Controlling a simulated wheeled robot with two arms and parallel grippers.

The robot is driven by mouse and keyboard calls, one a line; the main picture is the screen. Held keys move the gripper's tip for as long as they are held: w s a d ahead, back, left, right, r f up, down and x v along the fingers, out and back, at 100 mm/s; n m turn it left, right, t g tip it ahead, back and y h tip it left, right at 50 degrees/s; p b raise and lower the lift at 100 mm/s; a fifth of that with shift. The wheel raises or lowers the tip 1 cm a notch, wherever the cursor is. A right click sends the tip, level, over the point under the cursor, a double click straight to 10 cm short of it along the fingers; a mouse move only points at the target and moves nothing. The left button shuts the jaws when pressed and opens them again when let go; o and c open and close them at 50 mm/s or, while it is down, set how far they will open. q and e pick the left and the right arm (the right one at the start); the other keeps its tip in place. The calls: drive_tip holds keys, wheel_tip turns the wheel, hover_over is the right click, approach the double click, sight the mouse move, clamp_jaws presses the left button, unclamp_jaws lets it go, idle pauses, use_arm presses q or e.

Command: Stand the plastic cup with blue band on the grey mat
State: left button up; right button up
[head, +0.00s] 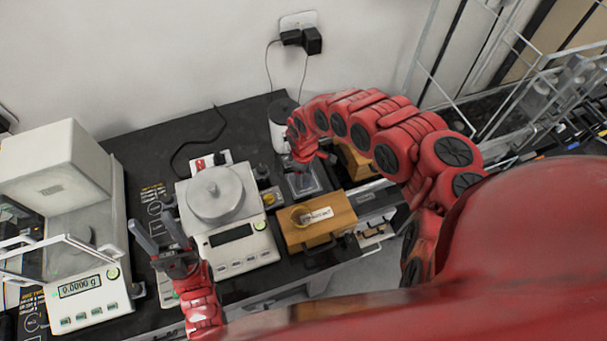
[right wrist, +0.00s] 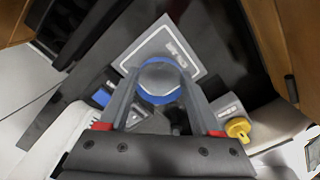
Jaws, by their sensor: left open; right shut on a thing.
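The plastic cup with blue band (right wrist: 160,80) is between the fingers of my right gripper (right wrist: 162,92) in the right wrist view, and the gripper is shut on it. The grey mat (right wrist: 185,40), a light-edged square with a small label, shows behind the cup, which overlaps part of it. I cannot tell whether the cup touches the mat. In the head view my right gripper (head: 302,170) points down over the mat (head: 317,187), and the cup is mostly hidden there.
A balance (head: 230,222) with a round pan stands left of the mat. A wooden block (head: 325,232) with a clear yellowish ring on it is in front of the mat. A white-cased balance (head: 85,290) stands at left. A yellow-topped item (right wrist: 238,128) is beside the mat.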

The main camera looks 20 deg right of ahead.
drive_tip(key=shift+f, duration=0.2)
drive_tip(key=o, duration=1.3)
drive_tip(key=shift+r, duration=0.1)
drive_tip(key=shift+r, duration=0.15)
wheel_tip(320, 180, up, 12)
drive_tip(key=p, duration=0.4)
